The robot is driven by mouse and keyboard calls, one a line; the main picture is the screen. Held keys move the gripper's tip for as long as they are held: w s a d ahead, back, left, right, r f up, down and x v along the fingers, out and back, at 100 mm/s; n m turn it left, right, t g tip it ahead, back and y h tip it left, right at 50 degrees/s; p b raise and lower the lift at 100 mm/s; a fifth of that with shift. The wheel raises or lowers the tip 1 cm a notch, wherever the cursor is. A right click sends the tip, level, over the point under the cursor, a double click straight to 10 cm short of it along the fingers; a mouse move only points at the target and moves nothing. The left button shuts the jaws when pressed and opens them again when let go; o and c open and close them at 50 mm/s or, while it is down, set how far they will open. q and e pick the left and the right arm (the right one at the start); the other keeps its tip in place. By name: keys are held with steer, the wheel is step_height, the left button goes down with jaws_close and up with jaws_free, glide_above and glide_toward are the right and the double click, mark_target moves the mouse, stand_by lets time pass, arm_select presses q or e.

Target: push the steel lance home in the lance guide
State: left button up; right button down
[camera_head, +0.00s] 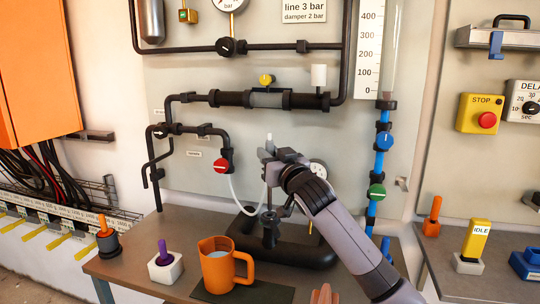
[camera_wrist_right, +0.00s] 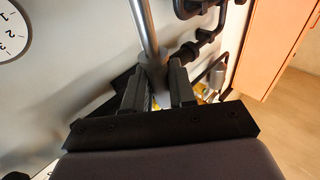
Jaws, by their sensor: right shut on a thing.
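The steel lance (camera_wrist_right: 144,25) is a bright metal rod that passes between the fingers of my right gripper (camera_wrist_right: 157,82) in the wrist view. This gripper is shut on it. In the head view my right gripper (camera_head: 267,156) is above the black stand on the bench, with a short pale tip (camera_head: 269,139) showing just over it. The stand's upright post (camera_head: 270,228) is below the gripper and seems to be the lance guide. My arm and gripper hide part of it, so I cannot tell how deep the lance sits. My left gripper is not in view.
An orange mug (camera_head: 212,262) stands on a dark mat in front of the stand. A purple-handled tool in a white block (camera_head: 165,267) is left of it. A clear hose (camera_head: 238,200) hangs from the red valve (camera_head: 221,166). Black pipes (camera_head: 180,128) run along the wall behind.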

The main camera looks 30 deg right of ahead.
stand_by(0.4)
steer(key=b, duration=0.5)
glide_above(270, 205)
steer(key=shift+w+d+f, duration=0.1)
steer(key=shift+f, duration=4.35)
steer(key=shift+f+b, duration=1.4)
steer(key=shift+f, duration=0.85)
steer(key=c, duration=0.8)
jaws_free()
steer(key=shift+c, duration=0.2)
